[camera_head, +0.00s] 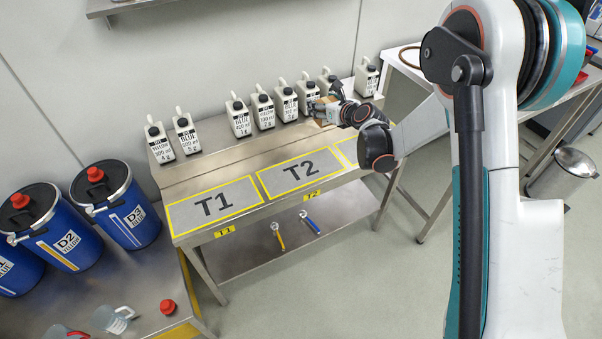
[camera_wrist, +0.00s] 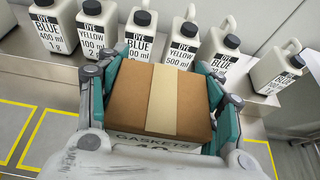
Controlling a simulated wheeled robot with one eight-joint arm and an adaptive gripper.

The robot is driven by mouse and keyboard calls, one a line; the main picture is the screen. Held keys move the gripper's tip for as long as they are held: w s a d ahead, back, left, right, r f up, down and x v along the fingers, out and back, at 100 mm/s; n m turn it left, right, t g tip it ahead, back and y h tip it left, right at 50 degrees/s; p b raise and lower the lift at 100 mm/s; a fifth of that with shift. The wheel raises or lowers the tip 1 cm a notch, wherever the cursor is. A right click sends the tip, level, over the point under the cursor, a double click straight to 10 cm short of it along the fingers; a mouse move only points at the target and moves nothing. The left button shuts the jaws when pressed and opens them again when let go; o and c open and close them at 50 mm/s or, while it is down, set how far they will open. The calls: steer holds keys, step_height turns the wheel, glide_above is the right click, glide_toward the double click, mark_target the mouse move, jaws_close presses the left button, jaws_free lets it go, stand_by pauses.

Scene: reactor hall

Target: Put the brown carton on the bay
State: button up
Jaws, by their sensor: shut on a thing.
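The brown carton (camera_wrist: 190,103) has a tan tape strip and a white label reading GASKETS. My gripper (camera_wrist: 160,72) is shut on it, with teal-edged fingers along both sides. In the head view my gripper (camera_head: 328,108) is over the right part of the steel bench, in front of the bottle row, and only a small brown patch of the carton (camera_head: 316,102) shows. Yellow-outlined bays lie along the bench front: bay T1 (camera_head: 240,193), bay T2 (camera_head: 322,161), and a third bay (camera_head: 349,152) mostly hidden by my arm. T1 and T2 are empty.
Several white dye bottles (camera_head: 240,118) stand along the bench back; some are close behind the carton in the wrist view (camera_wrist: 184,50). Blue drums (camera_head: 122,212) stand at the left. Two tools (camera_head: 279,237) lie on the lower shelf. A bin (camera_head: 566,175) stands right.

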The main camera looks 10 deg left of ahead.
steer(key=f+b, duration=0.1)
steer(key=f, duration=0.4)
steer(key=a+f+b, duration=0.1)
steer(key=f+b, duration=0.1)
steer(key=f, duration=0.3)
steer(key=f+b, duration=0.2)
steer(key=f, duration=0.3)
steer(key=shift+w+a+f, duration=0.15)
steer(key=shift+w+f, duration=0.15)
steer(key=shift+f, duration=0.05)
steer(key=shift+f+b, duration=1)
steer(key=shift+f, duration=1.3)
steer(key=shift+f, duration=0.15)
steer(key=o, duration=1.2)
